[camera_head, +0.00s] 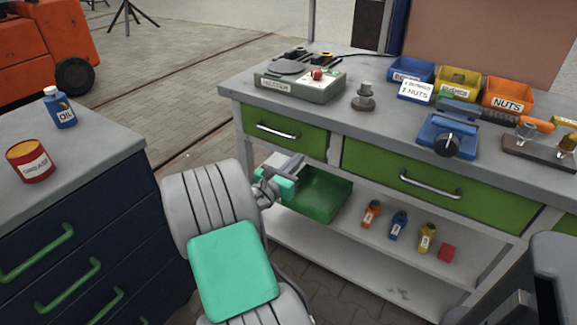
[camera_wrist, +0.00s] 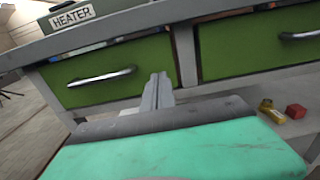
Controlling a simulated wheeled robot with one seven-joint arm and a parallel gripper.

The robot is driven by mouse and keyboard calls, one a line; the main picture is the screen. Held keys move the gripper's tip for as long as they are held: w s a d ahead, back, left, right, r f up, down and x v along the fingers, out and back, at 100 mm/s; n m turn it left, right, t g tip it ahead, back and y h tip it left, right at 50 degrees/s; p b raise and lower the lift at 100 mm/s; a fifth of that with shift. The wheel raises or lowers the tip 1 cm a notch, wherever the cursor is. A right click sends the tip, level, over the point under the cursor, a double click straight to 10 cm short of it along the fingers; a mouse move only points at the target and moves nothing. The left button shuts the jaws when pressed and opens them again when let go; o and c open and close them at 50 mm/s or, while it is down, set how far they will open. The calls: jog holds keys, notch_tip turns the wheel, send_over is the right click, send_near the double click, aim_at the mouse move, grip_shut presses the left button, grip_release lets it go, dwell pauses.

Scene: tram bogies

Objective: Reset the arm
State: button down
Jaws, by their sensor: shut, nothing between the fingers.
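My arm reaches forward from the bottom of the head view. My gripper (camera_head: 292,166) is in front of the workbench (camera_head: 335,114), at the height of its green drawers and below the heater. Nothing is held. Both drawers look closed. I cannot tell how near the fingertips are to the bench.
A green tray (camera_head: 322,195) and several small bottles stand on the lower shelf. The heater (camera_head: 303,86), bins (camera_head: 458,82) and a blue device (camera_head: 447,137) crowd the benchtop. A dark blue cabinet (camera_head: 75,235) with an oil bottle (camera_head: 60,110) and grease tin (camera_head: 30,161) stands left.

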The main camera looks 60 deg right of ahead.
jog(key=w+a+r+m+t+y+p, duration=0.25)
jog(key=w+a+m+y+p, duration=0.2)
jog(key=a, duration=0.45)
jog(key=w+a+r+m+t+y+p, duration=0.1)
jog(key=w+a+r+m+y+p, duration=0.3)
jog(key=a, duration=0.6)
jog(key=w+a+r+m+t+y+p, duration=0.25)
jog(key=w+a+m+p, duration=0.35)
jog(key=a, duration=0.3)
jog(key=s+a+r+m+y+p, duration=0.1)
jog(key=s+a+r+y+p, duration=0.1)
jog(key=a, duration=0.9)
jog(key=s+a+r+m+g+y+p, duration=0.1)
jog(key=s+a+r+y+p, duration=0.2)
jog(key=a, duration=0.7)
notch_tip(320, 180, up, 3)
jog(key=shift+s+a+r+y, duration=0.2)
jog(key=shift+a+y, duration=0.15)
jog(key=shift+y, duration=0.65)
